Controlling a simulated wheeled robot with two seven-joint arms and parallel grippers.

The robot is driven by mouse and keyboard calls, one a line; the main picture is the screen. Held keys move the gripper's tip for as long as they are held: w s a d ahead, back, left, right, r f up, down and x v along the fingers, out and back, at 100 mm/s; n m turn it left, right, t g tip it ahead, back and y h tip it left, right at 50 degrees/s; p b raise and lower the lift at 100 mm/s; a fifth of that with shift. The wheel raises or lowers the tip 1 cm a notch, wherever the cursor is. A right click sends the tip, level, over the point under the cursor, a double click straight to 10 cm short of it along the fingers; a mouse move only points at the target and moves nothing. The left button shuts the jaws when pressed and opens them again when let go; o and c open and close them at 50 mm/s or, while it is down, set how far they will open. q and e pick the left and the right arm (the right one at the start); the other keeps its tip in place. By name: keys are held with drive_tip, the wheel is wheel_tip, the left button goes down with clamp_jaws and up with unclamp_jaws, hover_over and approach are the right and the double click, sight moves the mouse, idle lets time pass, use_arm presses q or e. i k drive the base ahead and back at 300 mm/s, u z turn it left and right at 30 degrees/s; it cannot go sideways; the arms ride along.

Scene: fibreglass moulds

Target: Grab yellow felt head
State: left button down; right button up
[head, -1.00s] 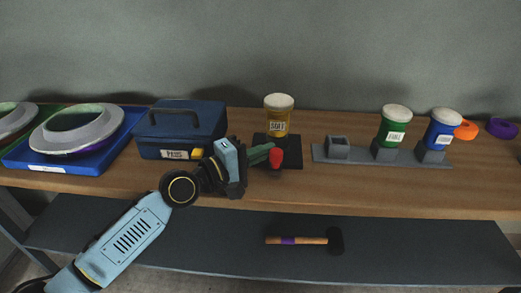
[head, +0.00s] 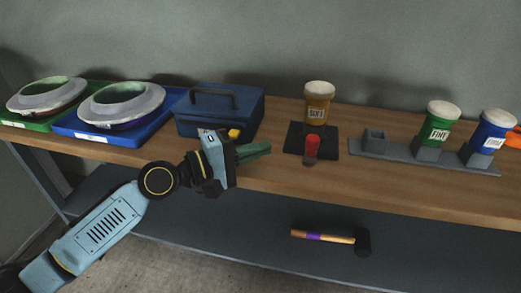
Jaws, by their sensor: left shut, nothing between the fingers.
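The yellow felt head (head: 318,108) is an amber cylinder labelled SOFT with a white felt top. It stands upright on a black square pad (head: 297,139) near the middle of the bench. My left gripper (head: 268,148) has green fingers, which are shut and empty. In the picture it lies to the left of the black pad and lower than the yellow head, apart from it, in front of the blue toolbox's right side. My right gripper is out of view.
A red-topped piece (head: 311,147) stands at the pad's front. A grey rack (head: 400,155) at right holds green (head: 439,122) and blue (head: 492,128) heads. The blue toolbox (head: 218,112) and trays with ring moulds (head: 122,105) are left. A mallet (head: 330,238) lies on the lower shelf.

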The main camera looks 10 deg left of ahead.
sight(318, 93)
drive_tip(key=k, duration=1)
